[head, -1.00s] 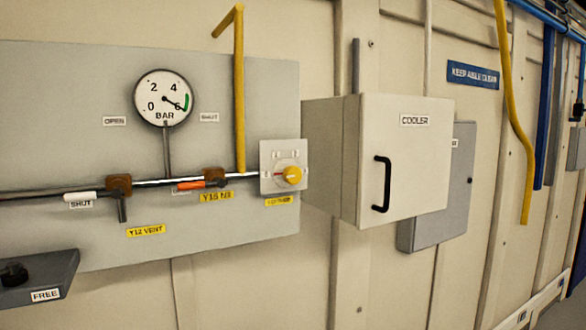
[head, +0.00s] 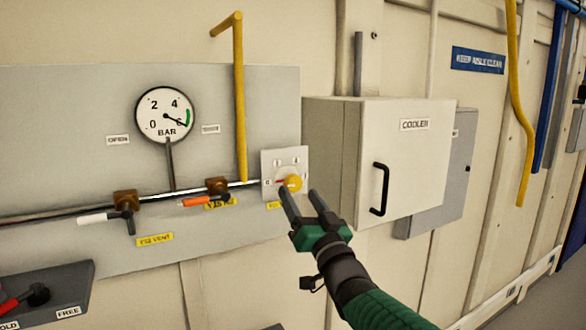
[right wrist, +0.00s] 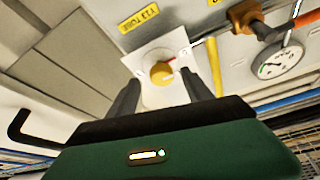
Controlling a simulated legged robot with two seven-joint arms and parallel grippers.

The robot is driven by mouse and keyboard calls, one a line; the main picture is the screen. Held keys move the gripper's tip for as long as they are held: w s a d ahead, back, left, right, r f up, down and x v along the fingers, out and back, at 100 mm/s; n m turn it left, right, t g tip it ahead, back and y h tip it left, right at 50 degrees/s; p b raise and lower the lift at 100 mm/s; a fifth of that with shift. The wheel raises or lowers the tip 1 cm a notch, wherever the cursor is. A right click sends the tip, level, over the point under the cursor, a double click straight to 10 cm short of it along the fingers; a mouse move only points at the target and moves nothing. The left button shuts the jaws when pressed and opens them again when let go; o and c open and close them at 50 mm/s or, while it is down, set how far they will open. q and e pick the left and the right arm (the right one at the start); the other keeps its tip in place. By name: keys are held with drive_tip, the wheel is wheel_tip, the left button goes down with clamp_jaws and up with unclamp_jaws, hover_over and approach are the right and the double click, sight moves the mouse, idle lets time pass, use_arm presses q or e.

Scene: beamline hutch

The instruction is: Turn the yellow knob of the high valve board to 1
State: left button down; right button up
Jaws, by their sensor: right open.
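The yellow knob (head: 292,183) sits on a small white square plate (head: 270,160) at the right edge of the grey valve board (head: 60,100). A red mark shows at the knob's left side; the plate's digits are too small to read. My right gripper (head: 300,192) is open just below and in front of the knob, apart from it as far as I can tell. In the right wrist view the knob (right wrist: 162,77) appears between the two open fingers (right wrist: 165,95), beyond their tips. My left gripper is not in view.
The cooler box (head: 400,150) with a black handle (head: 379,188) juts out right of the plate. A yellow pipe (head: 239,100) runs down beside the plate. Brown valves with white (head: 93,219) and orange (head: 195,202) handles sit left. A pressure gauge (head: 167,113) is above them.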

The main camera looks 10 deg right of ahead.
sight(295, 186)
drive_tip(key=p+x, duration=0.2)
drive_tip(key=x, duration=0.2)
drive_tip(key=shift+w+a+r, duration=0.15)
drive_tip(key=shift+w+r, duration=0.05)
drive_tip(key=shift+r, duration=0.1)
drive_tip(key=shift+w, duration=0.25)
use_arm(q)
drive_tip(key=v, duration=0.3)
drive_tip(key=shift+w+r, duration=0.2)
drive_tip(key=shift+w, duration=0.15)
use_arm(e)
drive_tip(key=shift+f, duration=0.1)
drive_tip(key=shift+c, duration=0.2)
clamp_jaws()
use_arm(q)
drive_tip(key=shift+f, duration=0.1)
